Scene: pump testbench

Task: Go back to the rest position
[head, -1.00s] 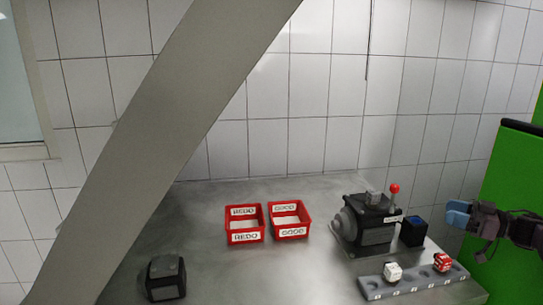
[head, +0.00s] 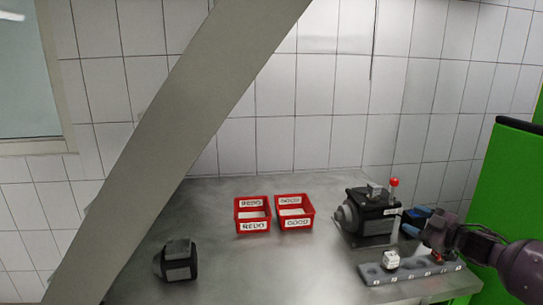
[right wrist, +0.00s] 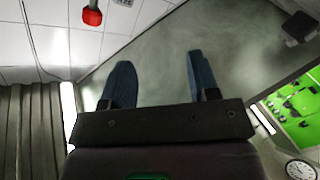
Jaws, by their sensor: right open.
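My right gripper (head: 412,222) is at the right of the bench in the head view, beside the dark pump unit and above the grey numbered holder. Its blue fingers stand apart with nothing between them, as the right wrist view (right wrist: 158,80) shows. My left gripper is not in either view. The dark pump unit (head: 368,222) has a lever with a red knob (head: 394,182). A red knob also shows at the top of the right wrist view (right wrist: 92,16).
A grey numbered holder (head: 376,274) carries a white piece (head: 391,260); its right part is partly hidden by my gripper. Red REDO (head: 254,226) and GOOD (head: 297,224) bins stand mid-bench. A dark block (head: 178,261) lies at left. A green panel (head: 510,190) stands at right.

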